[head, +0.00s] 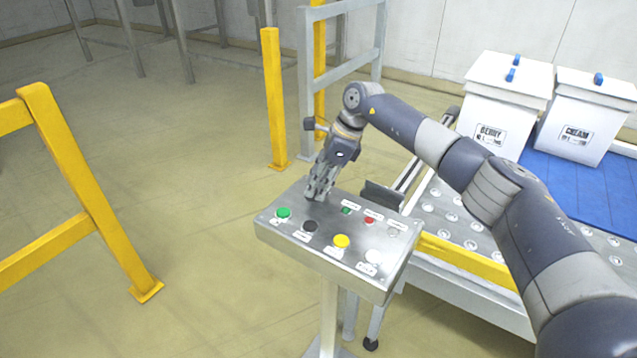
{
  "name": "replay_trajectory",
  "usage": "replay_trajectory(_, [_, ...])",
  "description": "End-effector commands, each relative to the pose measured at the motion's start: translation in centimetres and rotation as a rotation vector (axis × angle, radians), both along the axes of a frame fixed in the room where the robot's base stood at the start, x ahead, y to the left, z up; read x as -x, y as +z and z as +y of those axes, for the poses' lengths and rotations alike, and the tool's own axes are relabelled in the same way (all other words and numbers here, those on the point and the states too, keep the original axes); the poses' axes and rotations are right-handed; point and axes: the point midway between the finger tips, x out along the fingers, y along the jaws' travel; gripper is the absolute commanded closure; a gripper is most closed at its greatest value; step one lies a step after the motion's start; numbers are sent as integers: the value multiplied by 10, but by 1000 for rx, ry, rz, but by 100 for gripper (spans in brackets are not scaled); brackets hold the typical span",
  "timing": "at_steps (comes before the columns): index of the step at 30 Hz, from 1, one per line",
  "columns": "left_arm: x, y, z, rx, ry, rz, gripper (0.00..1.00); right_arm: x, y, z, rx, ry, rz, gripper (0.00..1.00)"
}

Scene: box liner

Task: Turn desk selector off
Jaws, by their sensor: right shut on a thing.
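The metal control desk (325,262) stands on a post in the lower middle of the head view. My right gripper (317,193) points down at the far left part of its top face and is shut on a small part there. The fingers cover that part, so its shape and setting are hidden; it stands where a selector could be, but I cannot make out a knob. My left gripper is not in view.
The desk carries a green button (283,213), a black one (310,226), a yellow one (341,241) and a white one (374,257). A small red light (369,220) sits behind.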

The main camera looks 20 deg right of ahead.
Motion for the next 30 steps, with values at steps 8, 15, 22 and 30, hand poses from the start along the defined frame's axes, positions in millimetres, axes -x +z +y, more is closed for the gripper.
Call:
replay_trajectory(8, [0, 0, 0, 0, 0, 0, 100, 0, 0, 0, 0, 1, -1, 48])
replay_trajectory(15, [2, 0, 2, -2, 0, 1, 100, 0, 1, 0, 0, 0, -1, 48])
replay_trajectory(22, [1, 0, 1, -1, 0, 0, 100, 3, 28, -11, 1, -1, -6, 48])
replay_trajectory(30, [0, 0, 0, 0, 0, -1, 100, 11, 81, -31, 1, -1, -4, 48])
